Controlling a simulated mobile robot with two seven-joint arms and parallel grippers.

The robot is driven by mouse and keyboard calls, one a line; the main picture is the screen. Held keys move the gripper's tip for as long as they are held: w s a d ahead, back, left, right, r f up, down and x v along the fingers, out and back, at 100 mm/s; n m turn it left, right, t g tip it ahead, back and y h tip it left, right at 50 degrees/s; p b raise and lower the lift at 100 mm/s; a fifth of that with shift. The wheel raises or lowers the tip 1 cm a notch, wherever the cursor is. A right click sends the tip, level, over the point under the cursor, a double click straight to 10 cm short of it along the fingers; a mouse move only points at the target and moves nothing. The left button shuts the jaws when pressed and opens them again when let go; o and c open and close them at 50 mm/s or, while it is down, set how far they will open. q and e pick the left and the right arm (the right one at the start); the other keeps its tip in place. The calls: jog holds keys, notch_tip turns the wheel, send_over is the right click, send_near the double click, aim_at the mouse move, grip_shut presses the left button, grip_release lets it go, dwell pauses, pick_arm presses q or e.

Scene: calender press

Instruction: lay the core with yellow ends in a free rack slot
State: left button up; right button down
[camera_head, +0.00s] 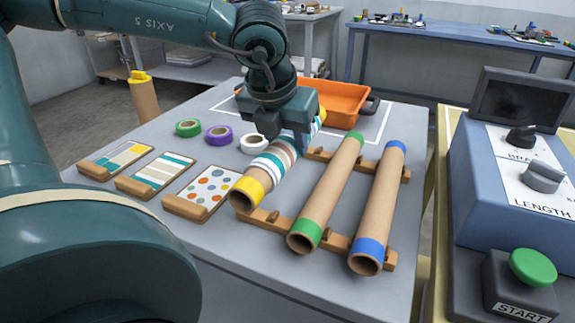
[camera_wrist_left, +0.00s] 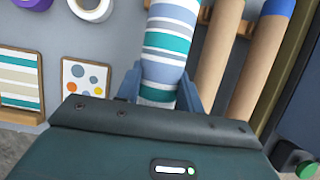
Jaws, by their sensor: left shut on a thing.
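The core with yellow ends (camera_head: 248,190) is wrapped in white, teal and grey striped material. It lies slanted at the left end of the wooden rack (camera_head: 338,243), its near end over the front rail. I cannot tell whether it rests on the rail or hangs just above it. My left gripper (camera_head: 287,132) is shut on this core toward its far part and hides some of it. The striped wrap also shows between the fingers in the left wrist view (camera_wrist_left: 170,50). My right gripper is not in view.
A green-ended core (camera_head: 330,190) and a blue-ended core (camera_head: 380,205) lie on the rack to the right. Tape rolls (camera_head: 219,133) and pattern cards (camera_head: 157,171) lie left. An orange tray (camera_head: 345,100) stands behind. The control box (camera_head: 530,170) is at the right.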

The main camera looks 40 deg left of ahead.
pick_arm(q)
notch_tip(320, 180, down, 4)
jog(key=shift+f+b, duration=0.1)
jog(key=shift+b, duration=0.3)
jog(key=shift+f, duration=0.1)
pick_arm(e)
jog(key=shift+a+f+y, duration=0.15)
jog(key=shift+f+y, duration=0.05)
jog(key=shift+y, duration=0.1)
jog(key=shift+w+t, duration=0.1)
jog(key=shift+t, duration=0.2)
pick_arm(q)
jog(key=shift+f, duration=0.1)
jog(key=o, duration=0.5)
jog(key=shift+f+b, duration=0.1)
jog(key=shift+b, duration=0.2)
jog(key=o, duration=0.5)
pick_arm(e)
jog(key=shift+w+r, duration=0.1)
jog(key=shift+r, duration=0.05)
